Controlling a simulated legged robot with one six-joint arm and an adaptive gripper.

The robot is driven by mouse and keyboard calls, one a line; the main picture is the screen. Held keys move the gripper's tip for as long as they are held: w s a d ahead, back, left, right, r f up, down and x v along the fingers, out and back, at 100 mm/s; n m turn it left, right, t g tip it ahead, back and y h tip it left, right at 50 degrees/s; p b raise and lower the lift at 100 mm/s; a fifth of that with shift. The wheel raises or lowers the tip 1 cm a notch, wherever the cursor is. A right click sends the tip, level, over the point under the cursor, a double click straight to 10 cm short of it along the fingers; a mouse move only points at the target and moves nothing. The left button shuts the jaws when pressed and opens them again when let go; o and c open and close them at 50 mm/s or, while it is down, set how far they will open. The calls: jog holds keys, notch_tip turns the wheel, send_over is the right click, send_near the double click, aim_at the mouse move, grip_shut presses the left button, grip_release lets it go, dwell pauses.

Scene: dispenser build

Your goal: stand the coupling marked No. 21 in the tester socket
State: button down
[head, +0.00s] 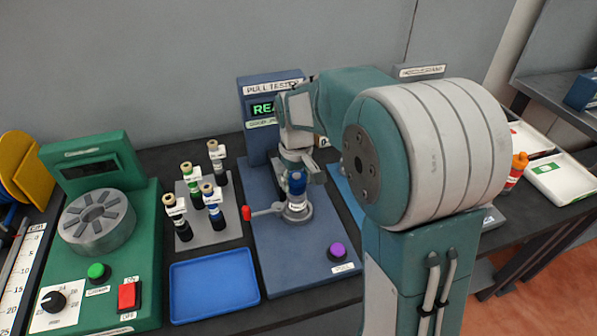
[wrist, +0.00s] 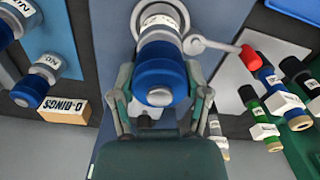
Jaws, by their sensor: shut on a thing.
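The coupling (head: 297,186) has a blue collar and a white band below it; its number is not readable. It stands upright at the round grey tester socket (head: 297,212) on the blue pull tester (head: 270,240). Whether it is fully seated, I cannot tell. My gripper (head: 300,168) is shut on its upper part. In the wrist view the blue collar of the coupling (wrist: 160,75) lies between the fingers of my gripper (wrist: 162,95), with the white-banded part beyond it. The tester's display is partly hidden by my arm.
A red-handled lever (head: 248,212) juts left from the socket. A purple button (head: 337,250) is at the tester's front. An O-rings box (wrist: 63,109) shows in the wrist view.

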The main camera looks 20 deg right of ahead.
jog(key=shift+a+f, duration=0.3)
jog(key=shift+f, duration=0.15)
jog(key=shift+d+f, duration=0.15)
jog(key=shift+d, duration=0.25)
jog(key=shift+a, duration=0.2)
jog(key=shift+d, duration=0.1)
jog(key=shift+f, duration=0.55)
dwell(0.6)
jog(key=shift+c, duration=1.7)
grip_release()
